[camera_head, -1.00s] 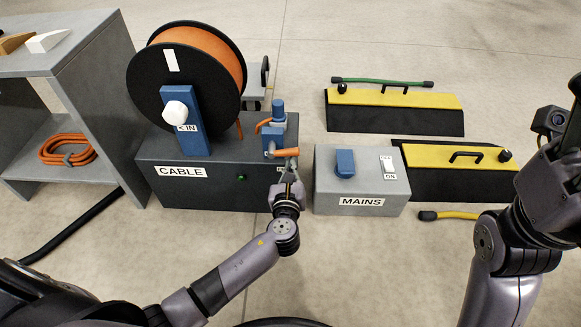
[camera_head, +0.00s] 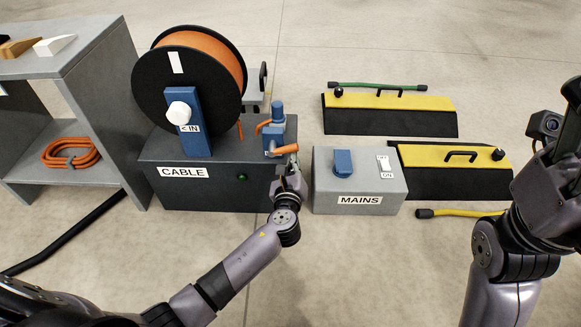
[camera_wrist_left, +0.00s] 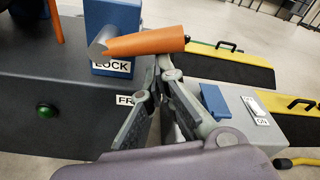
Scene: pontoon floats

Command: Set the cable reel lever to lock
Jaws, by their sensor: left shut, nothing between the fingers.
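The cable reel lever has an orange handle (camera_head: 287,149) on a blue block at the right end of the dark CABLE box (camera_head: 215,190). In the left wrist view the handle (camera_wrist_left: 150,41) points right and slightly up from its pivot. The LOCK label (camera_wrist_left: 111,65) is just below the pivot; a partly hidden label starting "FR" (camera_wrist_left: 124,99) is lower right. My left gripper (camera_head: 287,168) is shut and empty, its tips (camera_wrist_left: 160,63) just under the handle's outer end; I cannot tell whether they touch it. My right gripper (camera_head: 573,100) is partly cut off at the right edge.
The black reel (camera_head: 150,85) with orange cable stands on the CABLE box. The grey MAINS box (camera_head: 330,190) is close to the right of my left gripper. Yellow-black ramps (camera_head: 390,122) lie beyond it. A grey shelf (camera_head: 95,70) stands at left.

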